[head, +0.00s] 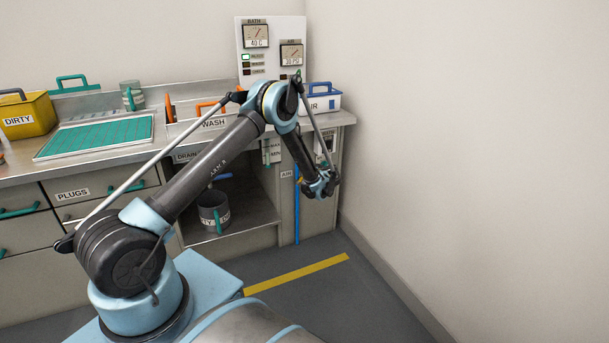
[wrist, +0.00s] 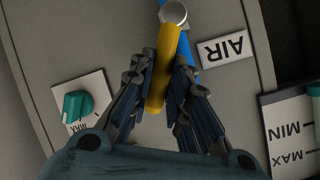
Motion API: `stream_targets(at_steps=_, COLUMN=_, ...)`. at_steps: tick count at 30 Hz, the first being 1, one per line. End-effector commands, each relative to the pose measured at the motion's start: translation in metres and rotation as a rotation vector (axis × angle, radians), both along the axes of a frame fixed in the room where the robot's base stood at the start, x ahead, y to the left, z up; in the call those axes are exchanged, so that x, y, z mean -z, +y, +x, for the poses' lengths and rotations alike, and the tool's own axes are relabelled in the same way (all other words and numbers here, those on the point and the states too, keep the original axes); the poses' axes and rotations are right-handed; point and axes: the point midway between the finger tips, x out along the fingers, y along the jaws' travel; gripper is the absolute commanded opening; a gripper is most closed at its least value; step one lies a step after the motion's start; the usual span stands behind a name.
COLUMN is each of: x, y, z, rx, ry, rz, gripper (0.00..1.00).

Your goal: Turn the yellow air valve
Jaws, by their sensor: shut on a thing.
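In the wrist view the yellow air valve handle (wrist: 161,70) is a bar running down from a round silver pivot (wrist: 173,13). It lies slightly slanted, roughly along the blue pipe (wrist: 188,52) behind it. My gripper (wrist: 164,85) is shut on the yellow handle, one finger on each side. The handle's lower end is between the fingers.
An AIR label (wrist: 222,48) is right of the valve in the wrist view. A teal knob (wrist: 77,105) is at left and a MIN/MAX gauge (wrist: 291,130) at right. In the head view the wall stands close to the right, and a pot (head: 212,208) sits on the open shelf.

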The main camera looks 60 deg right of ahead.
Motion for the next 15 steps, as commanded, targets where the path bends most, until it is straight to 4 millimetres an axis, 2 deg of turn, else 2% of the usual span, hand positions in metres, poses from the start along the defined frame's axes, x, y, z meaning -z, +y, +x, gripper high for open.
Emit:
stream_targets(at_steps=1, x=0.0006, y=0.0, z=-0.0063, rx=0.006, ry=0.002, rz=0.001, gripper=0.0)
stream_targets(at_steps=3, x=0.0006, y=-0.0001, z=-0.0067, rx=0.006, ry=0.004, rz=0.001, gripper=0.0)
stream_targets(at_steps=4, x=0.0007, y=-0.0001, z=-0.0068, rx=0.006, ry=0.004, rz=0.001, gripper=0.24)
stream_targets(at_steps=6, x=0.0007, y=-0.0001, z=-0.0063, rx=0.005, ry=0.003, rz=0.001, gripper=0.37)
stream_targets(at_steps=15, x=0.0003, y=-0.0003, z=-0.0043, rx=0.003, ry=0.001, rz=0.001, gripper=0.37)
